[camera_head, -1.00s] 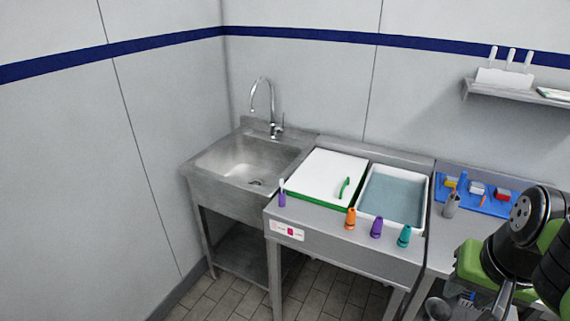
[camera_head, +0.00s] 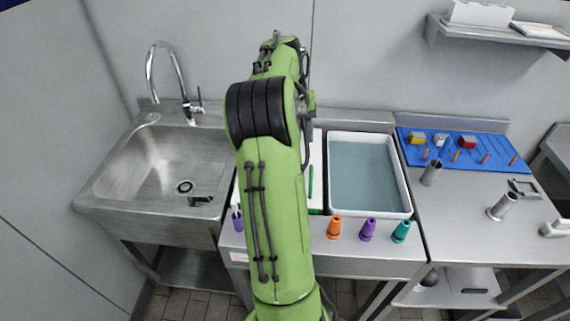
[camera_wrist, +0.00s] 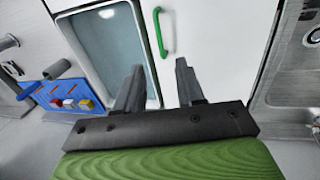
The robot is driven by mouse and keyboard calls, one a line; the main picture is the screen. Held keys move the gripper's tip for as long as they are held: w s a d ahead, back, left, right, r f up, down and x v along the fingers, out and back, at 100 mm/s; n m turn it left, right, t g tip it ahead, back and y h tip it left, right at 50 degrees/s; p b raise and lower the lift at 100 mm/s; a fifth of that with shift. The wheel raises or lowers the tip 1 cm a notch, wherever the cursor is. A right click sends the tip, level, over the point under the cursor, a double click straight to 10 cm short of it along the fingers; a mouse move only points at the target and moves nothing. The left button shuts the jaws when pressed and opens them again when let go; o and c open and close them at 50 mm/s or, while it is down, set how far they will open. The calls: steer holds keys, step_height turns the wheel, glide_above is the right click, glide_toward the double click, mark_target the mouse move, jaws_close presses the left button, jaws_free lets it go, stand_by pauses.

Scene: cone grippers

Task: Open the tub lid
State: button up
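The tub lid (camera_head: 317,160) is a flat white panel with a green handle (camera_head: 310,182), lying on a tub with a green edge (camera_head: 315,211). My arm hides most of the lid in the head view. In the wrist view the lid (camera_wrist: 220,35) fills the upper middle, with the handle (camera_wrist: 158,33) standing on it near its left side. My gripper (camera_wrist: 159,67) is open and empty above the lid. Its fingers point toward the handle but look apart from it. The gripper is hidden in the head view.
A white basin of bluish water (camera_head: 362,170) stands right beside the lid. A metal sink with tap (camera_head: 160,170) is on the left. Orange (camera_head: 334,228), purple (camera_head: 368,229) and teal (camera_head: 401,231) cones stand along the front edge. A blue board (camera_head: 465,148) lies at the right.

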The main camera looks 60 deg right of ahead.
mark_target(311, 178)
steer(key=s+f+b, duration=0.1)
steer(key=f, duration=0.3)
steer(key=s+f+b, duration=0.1)
steer(key=f, duration=0.4)
steer(key=s+d+f+b, duration=0.1)
steer(key=f, duration=0.3)
steer(key=shift+f, duration=0.25)
steer(key=shift+d+f, duration=0.1)
steer(key=shift+f, duration=0.45)
jaws_close()
